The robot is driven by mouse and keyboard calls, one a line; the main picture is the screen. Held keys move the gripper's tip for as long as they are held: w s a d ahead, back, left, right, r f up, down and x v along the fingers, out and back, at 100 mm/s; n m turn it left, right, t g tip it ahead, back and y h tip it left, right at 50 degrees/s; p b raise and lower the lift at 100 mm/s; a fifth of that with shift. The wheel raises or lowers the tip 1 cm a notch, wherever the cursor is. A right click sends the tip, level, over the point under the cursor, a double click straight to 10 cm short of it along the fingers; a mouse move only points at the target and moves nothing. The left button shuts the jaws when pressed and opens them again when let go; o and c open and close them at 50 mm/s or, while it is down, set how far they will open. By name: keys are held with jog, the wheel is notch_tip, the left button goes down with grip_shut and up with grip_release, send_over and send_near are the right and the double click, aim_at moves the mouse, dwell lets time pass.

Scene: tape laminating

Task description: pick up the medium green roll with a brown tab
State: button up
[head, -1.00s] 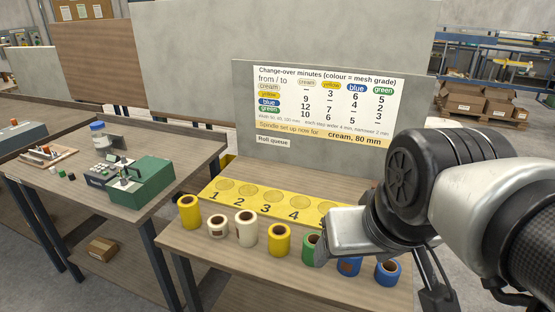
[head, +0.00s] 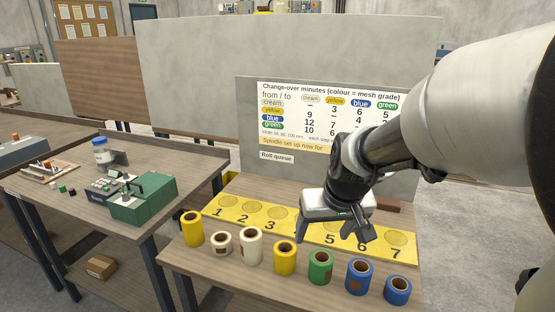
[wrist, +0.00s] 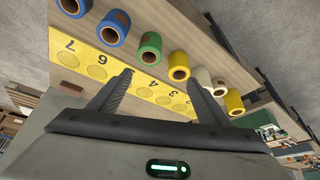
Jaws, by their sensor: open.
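The green roll (head: 320,267) stands upright in the front row on the bench, between a yellow roll (head: 285,258) and a blue roll (head: 358,277). A small brownish patch shows on its front. It also shows in the wrist view (wrist: 150,48), beyond my fingers. My gripper (head: 334,237) is open and empty, above the numbered yellow strip and behind the green roll, apart from it. In the wrist view both fingers of my gripper (wrist: 160,78) are spread with nothing between them.
Other rolls in the row are a small blue one (head: 397,290), a tall cream one (head: 251,246), a small cream one (head: 221,243) and a yellow one (head: 192,230). The numbered yellow strip (head: 262,224) lies behind them. A board (head: 250,150) stands at the back.

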aim_at(324, 264)
jog(key=shift+g, duration=0.3)
jog(key=d+b+x, duration=0.1)
jog(key=x, duration=0.3)
jog(key=b+x, duration=0.1)
jog(key=x, duration=0.3)
jog(key=d+b+x, duration=0.1)
jog(key=b+x, duration=0.1)
jog(key=x, duration=0.3)
jog(key=shift+s+d+f, duration=0.2)
jog(key=shift+s+d, duration=0.2)
jog(key=shift+b+x, duration=1.3)
jog(key=shift+x, duration=2.15)
jog(key=shift+w+r, duration=0.1)
jog(key=shift+c, duration=0.3)
jog(key=c, duration=1.1)
